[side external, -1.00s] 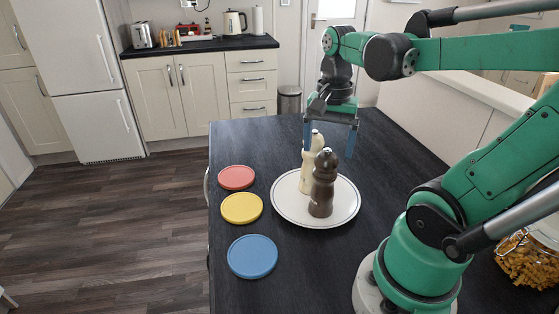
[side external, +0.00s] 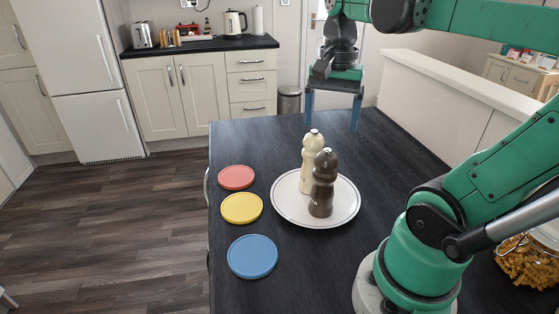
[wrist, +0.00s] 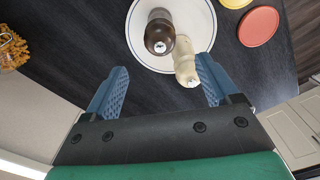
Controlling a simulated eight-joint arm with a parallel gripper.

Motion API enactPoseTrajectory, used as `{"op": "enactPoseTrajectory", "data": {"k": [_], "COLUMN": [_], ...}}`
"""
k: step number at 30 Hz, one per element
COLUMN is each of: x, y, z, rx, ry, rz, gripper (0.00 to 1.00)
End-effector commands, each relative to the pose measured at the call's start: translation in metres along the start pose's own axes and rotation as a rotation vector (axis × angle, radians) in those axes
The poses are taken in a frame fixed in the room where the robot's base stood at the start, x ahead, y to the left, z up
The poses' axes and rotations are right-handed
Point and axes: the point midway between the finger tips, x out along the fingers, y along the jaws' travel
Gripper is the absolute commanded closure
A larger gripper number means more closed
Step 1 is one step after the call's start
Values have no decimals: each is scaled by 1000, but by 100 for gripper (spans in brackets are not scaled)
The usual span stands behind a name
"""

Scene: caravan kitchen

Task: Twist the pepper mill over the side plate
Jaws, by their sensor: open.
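A dark brown mill (side external: 323,184) and a cream mill (side external: 309,165) stand upright, close together, on a white plate (side external: 288,211) with a dark rim line. Which one is the pepper mill is not marked. In the wrist view the brown mill (wrist: 159,33) and the cream mill (wrist: 184,62) show from above on the plate (wrist: 203,22). My gripper (side external: 333,118) is open and empty, above and behind the mills, its blue fingers spread wide. In the wrist view my gripper (wrist: 163,88) has the cream mill's top nearest, toward the right finger.
Red (side external: 236,178), yellow (side external: 242,208) and blue (side external: 252,257) discs lie along the left of the dark table (side external: 310,270). A pasta jar (side external: 530,262) stands at the right. A low wall (side external: 450,92) borders the table's far right. The front of the table is clear.

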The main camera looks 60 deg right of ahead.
Motion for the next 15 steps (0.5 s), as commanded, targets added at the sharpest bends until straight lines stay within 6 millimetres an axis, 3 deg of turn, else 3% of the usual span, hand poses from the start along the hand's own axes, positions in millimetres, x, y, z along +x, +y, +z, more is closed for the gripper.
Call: {"op": "enactPoseTrajectory", "data": {"k": [5,15], "x": [3,15], "y": [0,0], "z": [0,0], "rx": [-248,-1381], "ry": [0,0], "rz": [0,0], "gripper": [18,18]}}
